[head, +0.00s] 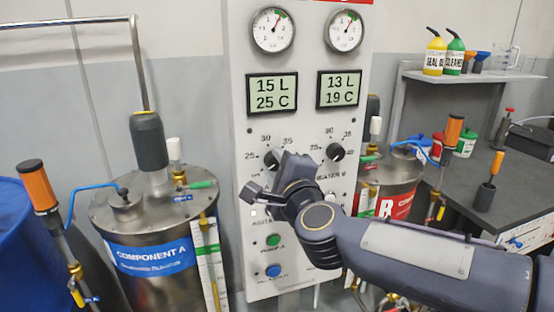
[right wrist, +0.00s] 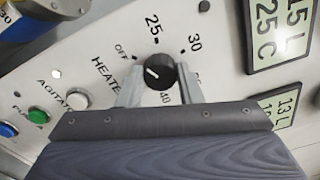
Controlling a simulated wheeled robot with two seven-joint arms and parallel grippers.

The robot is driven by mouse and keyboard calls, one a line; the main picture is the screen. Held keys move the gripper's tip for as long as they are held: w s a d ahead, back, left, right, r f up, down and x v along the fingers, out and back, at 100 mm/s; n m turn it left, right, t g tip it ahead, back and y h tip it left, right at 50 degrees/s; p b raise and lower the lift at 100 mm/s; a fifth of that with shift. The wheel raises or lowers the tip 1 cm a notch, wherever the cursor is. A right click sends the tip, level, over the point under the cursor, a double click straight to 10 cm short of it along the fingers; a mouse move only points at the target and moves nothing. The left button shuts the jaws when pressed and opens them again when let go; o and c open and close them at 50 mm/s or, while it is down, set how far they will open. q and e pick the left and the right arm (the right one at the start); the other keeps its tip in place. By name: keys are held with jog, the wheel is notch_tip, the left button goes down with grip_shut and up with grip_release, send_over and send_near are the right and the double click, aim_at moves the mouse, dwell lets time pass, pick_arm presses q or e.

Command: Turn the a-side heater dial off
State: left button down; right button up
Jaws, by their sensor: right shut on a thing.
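The a-side heater dial (right wrist: 158,72) is a round black knob on the white control panel (right wrist: 100,62). In the right wrist view its white mark points up and left, toward the OFF label. My right gripper (right wrist: 160,82) has its two grey fingers on either side of the knob and is shut on it. In the head view the right gripper (head: 284,170) reaches the panel from the right and covers part of this dial (head: 271,158). The b-side heater dial (head: 335,152) is black and free to its right. My left gripper is not in view.
The panel's displays (head: 272,92) read 15 L, 25 C and 13 L, 19 C (head: 339,89). A green button (head: 273,240) and a blue button (head: 273,271) sit below. The Component A tank (head: 150,225) stands left, a red-labelled tank (head: 395,203) right.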

jog(key=shift+n+p, duration=0.65)
jog(key=shift+n, duration=1.05)
jog(key=shift+f, duration=0.1)
jog(key=o, duration=1)
jog(key=shift+c, duration=0.2)
jog(key=shift+s, duration=0.1)
jog(key=v, duration=0.7)
jog(key=shift+s+d, duration=0.15)
jog(key=shift+s, duration=0.15)
